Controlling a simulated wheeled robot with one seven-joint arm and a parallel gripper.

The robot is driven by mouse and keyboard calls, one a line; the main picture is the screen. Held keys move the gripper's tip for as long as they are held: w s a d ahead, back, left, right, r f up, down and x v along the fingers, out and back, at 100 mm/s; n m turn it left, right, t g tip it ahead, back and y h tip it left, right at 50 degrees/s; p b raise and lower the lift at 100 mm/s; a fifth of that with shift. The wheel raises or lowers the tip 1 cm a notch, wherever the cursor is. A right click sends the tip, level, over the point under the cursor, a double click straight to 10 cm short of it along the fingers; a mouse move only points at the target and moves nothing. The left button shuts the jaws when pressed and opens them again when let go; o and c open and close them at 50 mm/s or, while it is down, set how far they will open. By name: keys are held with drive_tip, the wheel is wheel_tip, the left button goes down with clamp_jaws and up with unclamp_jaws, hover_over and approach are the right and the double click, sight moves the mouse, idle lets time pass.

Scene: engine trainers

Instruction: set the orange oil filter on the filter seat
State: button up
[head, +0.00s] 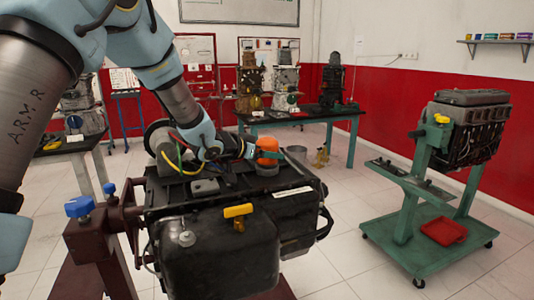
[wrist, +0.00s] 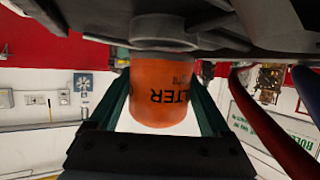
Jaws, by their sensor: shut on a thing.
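The orange oil filter (head: 267,144) is upright between the fingers of my gripper (head: 262,155), over the engine's far right corner. In the wrist view, the picture is upside down and the filter (wrist: 158,92) shows black lettering, with a green finger of my gripper (wrist: 160,112) on each side. The filter seat (head: 267,170) is a grey round cup directly below the filter. In the wrist view the grey seat (wrist: 165,45) lines up with the filter's end. I cannot tell whether they touch.
The black engine (head: 215,245) with a yellow handle (head: 239,211) fills the front middle. Cables hang near my wrist. A green engine stand (head: 404,220) with a red tray (head: 443,232) is at the right. A bench (head: 300,115) with engine parts stands behind.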

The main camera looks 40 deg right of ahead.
drive_tip(key=shift+f, duration=0.25)
idle(0.4)
drive_tip(key=o, duration=1.4)
drive_tip(key=shift+o, duration=0.2)
drive_tip(key=b+v, duration=0.3)
drive_tip(key=v, duration=0.7)
drive_tip(key=shift+a+r, duration=0.2)
drive_tip(key=shift+a, duration=0.1)
drive_tip(key=shift+a, duration=0.1)
